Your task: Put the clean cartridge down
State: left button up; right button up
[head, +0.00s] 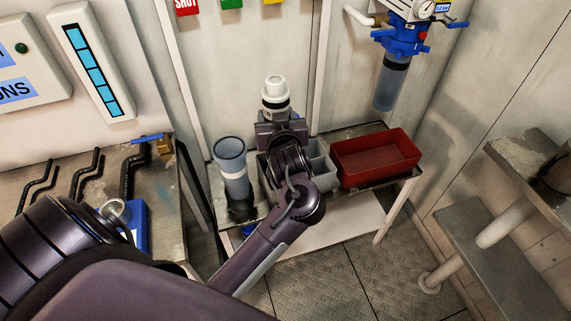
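A white cartridge (275,90) with a rounded knob on top and a dark band stands upright at the end of my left arm, in front of the back wall. My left gripper (281,126) is at its lower part and appears shut on it. The gripper and wrist hide the cartridge's lower end and most of the fingers, so I cannot see what is beneath it. My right gripper is not in view.
A grey divided bin (321,166) lies behind my wrist on the low bench, between an open clear-blue cylinder (231,168) and a red tray (376,157). A blue-headed filter housing (393,78) hangs at upper right. Hooked black tools (88,170) lie at left.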

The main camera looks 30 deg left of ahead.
pick_arm(q)
notch_tip(320, 180, down, 18)
jog(key=shift+s+d+b, duration=0.15)
jog(key=shift+b, duration=0.2)
jog(key=shift+f, duration=0.15)
jog(key=o, duration=1.2)
jog(key=shift+f, duration=0.1)
jog(key=v, duration=1.2)
